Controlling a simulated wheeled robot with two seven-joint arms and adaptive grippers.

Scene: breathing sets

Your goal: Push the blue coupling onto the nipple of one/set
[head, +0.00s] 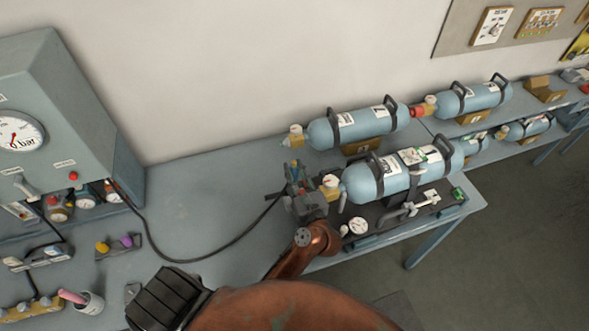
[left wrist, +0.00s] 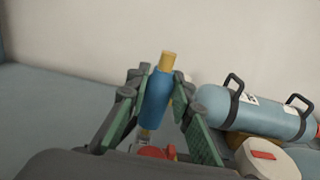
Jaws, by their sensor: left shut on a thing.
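My left gripper (head: 294,172) is at the left, valve end of the front breathing set (head: 365,184) on the bench. In the left wrist view the gripper (left wrist: 156,88) is shut on the blue coupling (left wrist: 157,100), between green-padded fingers. A yellow-brass end (left wrist: 168,58) sticks out beyond the coupling. A black hose (head: 215,255) runs from the panel to the gripper. The front set has a pale blue cylinder and a cream-and-red knob (head: 330,181) close to the gripper. I cannot make out its nipple, nor whether the coupling touches it. My right gripper does not show.
A second cylinder (head: 355,127) lies behind the front set; more sets lie farther right. The grey panel with a gauge (head: 18,132) stands at the left.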

